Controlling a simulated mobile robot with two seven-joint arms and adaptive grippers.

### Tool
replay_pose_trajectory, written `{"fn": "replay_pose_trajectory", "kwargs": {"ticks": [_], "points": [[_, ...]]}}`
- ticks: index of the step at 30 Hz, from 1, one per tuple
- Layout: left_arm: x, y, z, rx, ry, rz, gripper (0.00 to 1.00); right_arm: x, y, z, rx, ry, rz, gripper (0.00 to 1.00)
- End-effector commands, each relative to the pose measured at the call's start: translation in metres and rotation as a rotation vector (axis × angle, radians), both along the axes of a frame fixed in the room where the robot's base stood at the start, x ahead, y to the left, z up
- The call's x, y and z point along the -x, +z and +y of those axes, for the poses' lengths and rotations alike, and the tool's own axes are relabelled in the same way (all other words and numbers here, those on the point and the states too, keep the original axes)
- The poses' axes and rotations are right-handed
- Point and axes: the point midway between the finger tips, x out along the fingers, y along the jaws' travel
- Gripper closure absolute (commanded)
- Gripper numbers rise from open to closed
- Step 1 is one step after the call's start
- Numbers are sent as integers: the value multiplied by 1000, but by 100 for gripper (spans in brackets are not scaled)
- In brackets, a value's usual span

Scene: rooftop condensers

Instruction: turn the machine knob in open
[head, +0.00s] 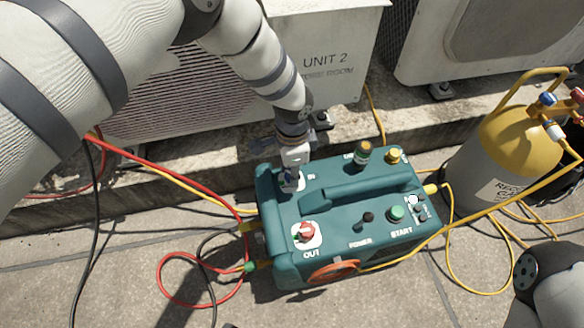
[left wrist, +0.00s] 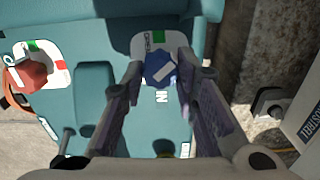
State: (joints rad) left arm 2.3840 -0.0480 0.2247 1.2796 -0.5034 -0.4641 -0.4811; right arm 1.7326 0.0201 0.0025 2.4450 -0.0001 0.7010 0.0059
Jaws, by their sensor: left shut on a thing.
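The teal machine (head: 345,215) stands on the paving; its top also shows in the left wrist view (left wrist: 95,100). The blue IN knob (left wrist: 161,70) sits on a white plate (left wrist: 142,45) with a green mark at its top edge in the left wrist view. The knob's white stripe lies diagonally, not in line with the green mark. My left gripper (left wrist: 162,64) points down with its fingers on both sides of this knob, shut on it. In the head view the left gripper (head: 291,176) hides most of the knob. My right gripper is out of view.
The red OUT knob (head: 306,232) is beside the IN knob. A handle (head: 358,202), a power switch (head: 367,217) and a green START button (head: 396,213) stand on the machine. Hoses (head: 165,260) lie around it. A yellow-topped cylinder (head: 515,140) stands right, condensers (head: 330,75) behind.

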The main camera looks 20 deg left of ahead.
Motion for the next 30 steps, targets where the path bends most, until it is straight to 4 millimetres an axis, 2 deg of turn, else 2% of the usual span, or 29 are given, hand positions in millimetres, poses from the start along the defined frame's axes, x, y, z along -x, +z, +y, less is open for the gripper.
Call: {"fn": "replay_pose_trajectory", "kwargs": {"ticks": [18, 30], "points": [[-1, 0, 1, 0, 531, -1, 100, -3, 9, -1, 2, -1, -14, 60], [-1, 0, 1, 1, 704, -1, 100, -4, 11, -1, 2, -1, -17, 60]]}}
